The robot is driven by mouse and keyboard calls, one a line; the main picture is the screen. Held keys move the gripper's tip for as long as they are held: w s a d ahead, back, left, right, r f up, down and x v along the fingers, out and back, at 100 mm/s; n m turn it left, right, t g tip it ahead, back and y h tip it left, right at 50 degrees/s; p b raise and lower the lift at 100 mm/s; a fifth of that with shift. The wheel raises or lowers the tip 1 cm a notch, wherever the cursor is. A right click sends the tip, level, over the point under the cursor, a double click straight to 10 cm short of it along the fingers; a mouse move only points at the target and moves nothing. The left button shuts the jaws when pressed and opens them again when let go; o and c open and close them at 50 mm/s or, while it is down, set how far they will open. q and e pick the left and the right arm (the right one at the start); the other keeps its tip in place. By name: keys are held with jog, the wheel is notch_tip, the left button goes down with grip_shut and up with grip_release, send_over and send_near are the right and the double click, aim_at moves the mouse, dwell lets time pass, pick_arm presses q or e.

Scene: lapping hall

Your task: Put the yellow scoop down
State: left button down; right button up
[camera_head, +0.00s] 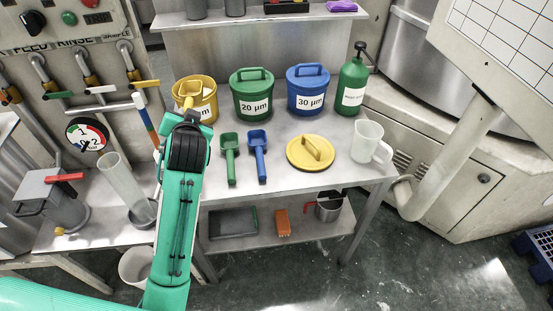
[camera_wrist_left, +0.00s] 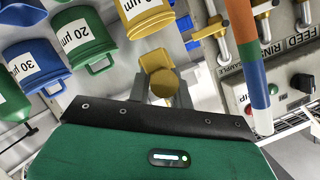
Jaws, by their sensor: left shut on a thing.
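My left gripper (camera_head: 186,114) is shut on the yellow scoop (camera_head: 188,88), in front of the yellow bucket (camera_head: 207,108) at the table's back left. In the left wrist view, the yellow scoop (camera_wrist_left: 157,62) sits between the grey fingers of my left gripper (camera_wrist_left: 161,92), its round end towards the camera. I cannot tell whether the scoop reaches over the bucket's rim. A green scoop (camera_head: 230,155) and a blue scoop (camera_head: 258,152) lie side by side on the metal table (camera_head: 285,186), right of my arm. My right gripper is out of view.
A green bucket (camera_head: 251,98) and a blue bucket (camera_head: 307,92) stand behind the scoops, with a green pump bottle (camera_head: 352,85) beside them. A yellow lid (camera_head: 309,155) and a white jug (camera_head: 368,142) are on the right. Bare tabletop lies along the front edge.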

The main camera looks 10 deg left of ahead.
pick_arm(q)
jog(key=shift+w+a+r+n+y+b, duration=0.2)
jog(key=shift+w+r+b, duration=0.1)
jog(key=shift+w, duration=0.35)
jog(key=shift+w+a+r+n+y+b, duration=0.15)
jog(key=shift+w+r+n+y, duration=0.1)
jog(key=shift+w, duration=0.35)
notch_tip(320, 180, down, 16)
jog(key=shift+r, duration=0.15)
notch_tip(320, 180, down, 4)
jog(key=shift+s+f, duration=0.1)
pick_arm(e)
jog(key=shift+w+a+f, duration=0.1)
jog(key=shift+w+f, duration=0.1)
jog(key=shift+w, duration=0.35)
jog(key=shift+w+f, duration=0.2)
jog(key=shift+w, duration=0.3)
pick_arm(q)
jog(key=shift+f+b, duration=0.1)
jog(key=shift+b, duration=0.2)
jog(key=c, duration=1.3)
grip_release()
jog(key=shift+f, duration=0.1)
jog(key=shift+o, duration=0.2)
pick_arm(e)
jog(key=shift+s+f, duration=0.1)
